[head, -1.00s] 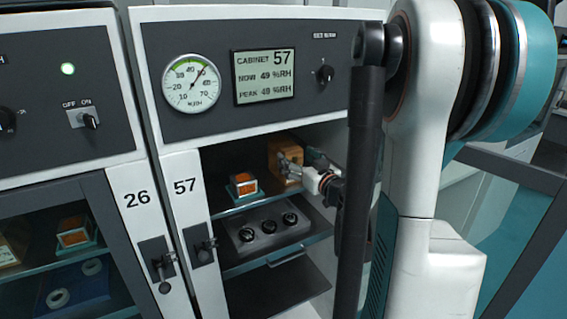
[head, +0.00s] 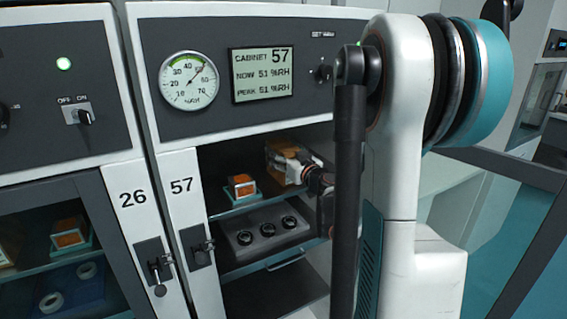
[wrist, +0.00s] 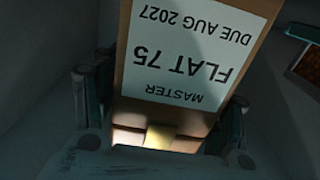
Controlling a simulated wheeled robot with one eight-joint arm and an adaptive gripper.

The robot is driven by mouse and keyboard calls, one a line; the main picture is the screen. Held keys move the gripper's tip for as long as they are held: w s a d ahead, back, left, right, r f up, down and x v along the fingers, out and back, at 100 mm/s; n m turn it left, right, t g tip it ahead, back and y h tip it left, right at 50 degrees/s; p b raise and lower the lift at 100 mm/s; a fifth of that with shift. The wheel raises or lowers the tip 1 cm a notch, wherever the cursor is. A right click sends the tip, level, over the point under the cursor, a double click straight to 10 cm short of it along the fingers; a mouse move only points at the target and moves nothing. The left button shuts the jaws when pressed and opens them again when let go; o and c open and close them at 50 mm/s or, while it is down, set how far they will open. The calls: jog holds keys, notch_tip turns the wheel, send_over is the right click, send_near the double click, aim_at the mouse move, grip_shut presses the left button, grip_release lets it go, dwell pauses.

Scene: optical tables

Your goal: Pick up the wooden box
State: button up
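The wooden box (head: 272,153) stands on the upper shelf inside cabinet 57, at its right part. In the wrist view the box (wrist: 190,85) fills the middle, with a white label reading MASTER FLAT 75, DUE AUG 2027, upside down. My gripper (head: 293,168) is at the box in the head view and hides much of it. In the wrist view my gripper (wrist: 165,110) has one finger on each side of the box. The fingers look spread, with the box slightly turned between them; contact cannot be made out.
A small orange block in a teal holder (head: 241,187) stands left of the box on the same shelf. A grey unit with dark round knobs (head: 265,230) sits on the shelf below. The cabinet's side walls and upper panel (head: 230,70) bound the opening.

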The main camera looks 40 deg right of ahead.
aim_at(285, 145)
jog(key=c, duration=1)
jog(key=shift+r, duration=0.1)
jog(key=shift+r+p, duration=0.35)
jog(key=shift+r, duration=0.15)
jog(key=r, duration=0.1)
jog(key=p, duration=0.1)
jog(key=r, duration=0.1)
jog(key=shift+s+r, duration=0.25)
jog(key=shift+r, duration=0.1)
jog(key=p+v, duration=0.1)
jog(key=v, duration=0.7)
jog(key=p+v, duration=0.2)
jog(key=v, duration=0.7)
jog(key=shift+s+f, duration=0.25)
